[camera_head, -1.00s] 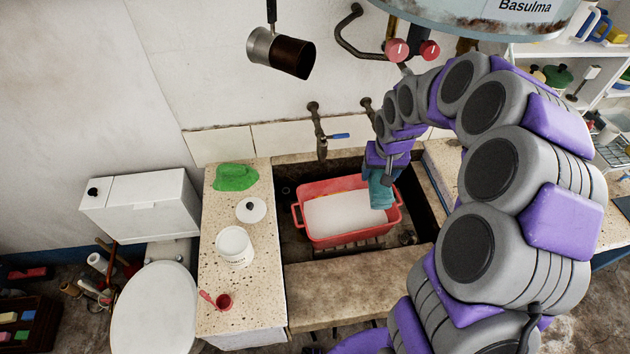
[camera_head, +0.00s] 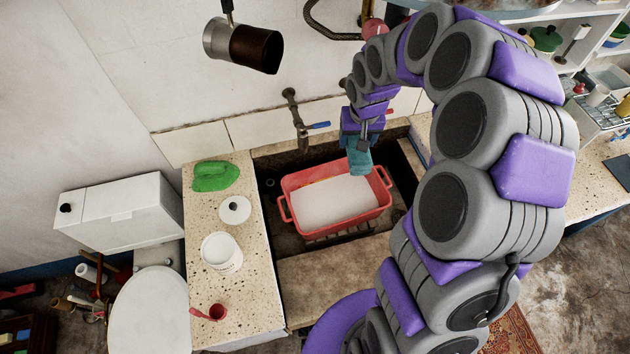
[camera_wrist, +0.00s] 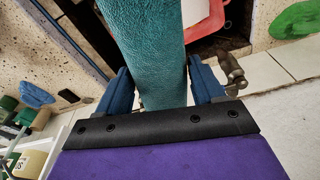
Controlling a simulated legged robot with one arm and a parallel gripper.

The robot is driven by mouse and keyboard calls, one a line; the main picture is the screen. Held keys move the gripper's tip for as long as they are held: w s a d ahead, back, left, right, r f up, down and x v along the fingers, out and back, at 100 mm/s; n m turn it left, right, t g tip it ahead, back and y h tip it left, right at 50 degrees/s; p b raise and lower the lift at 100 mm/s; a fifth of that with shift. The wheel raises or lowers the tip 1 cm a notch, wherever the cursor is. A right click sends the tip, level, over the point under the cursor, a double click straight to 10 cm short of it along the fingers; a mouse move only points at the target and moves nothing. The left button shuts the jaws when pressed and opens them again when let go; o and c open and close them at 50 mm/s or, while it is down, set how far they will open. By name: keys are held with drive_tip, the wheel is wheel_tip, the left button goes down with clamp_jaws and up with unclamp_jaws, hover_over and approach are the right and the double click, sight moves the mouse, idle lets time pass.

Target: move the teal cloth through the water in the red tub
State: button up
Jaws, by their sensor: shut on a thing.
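The red tub (camera_head: 345,225) stands in the stone trough, with a whitish surface of water (camera_head: 332,203) inside. My gripper (camera_head: 362,142) is at the tub's far right corner, shut on the teal cloth (camera_head: 359,163). The cloth hangs down from the jaws and overlaps the far rim in the head view. I cannot tell whether its lower end touches the water. In the wrist view the cloth (camera_wrist: 150,40) runs between the two blue fingers of my gripper (camera_wrist: 160,85). Part of the red tub (camera_wrist: 204,20) shows beyond it.
A tap with a blue handle (camera_head: 317,125) juts from the wall behind the tub. The speckled counter (camera_head: 240,290) at left holds a green cloth (camera_head: 214,176), a white lid (camera_head: 234,210), a white pot (camera_head: 221,252) and a red scoop (camera_head: 214,312). A dark cylinder (camera_head: 255,48) hangs above.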

sight(354, 146)
drive_tip(key=shift+a+f, duration=0.1)
drive_tip(key=shift+a, duration=0.3)
drive_tip(key=f+b, duration=0.1)
drive_tip(key=b, duration=0.1)
drive_tip(key=f+b, duration=0.1)
drive_tip(key=b, duration=0.1)
drive_tip(key=f+b, duration=0.1)
drive_tip(key=b, duration=0.2)
drive_tip(key=shift+w+d+f, duration=0.15)
drive_tip(key=shift+w+f, duration=0.2)
drive_tip(key=shift+f, duration=0.05)
drive_tip(key=shift+f+b, duration=0.3)
drive_tip(key=shift+b, duration=0.25)
drive_tip(key=w+a+f+n+b, duration=0.15)
drive_tip(key=a+f, duration=0.35)
drive_tip(key=f, duration=0.6)
drive_tip(key=w+a+f+n, duration=0.25)
drive_tip(key=a+f, duration=0.35)
drive_tip(key=f, duration=0.6)
drive_tip(key=shift+m, duration=0.4)
drive_tip(key=shift+w+f+b, duration=0.2)
drive_tip(key=shift+f+b, duration=4.2)
drive_tip(key=shift+f, duration=4.95)
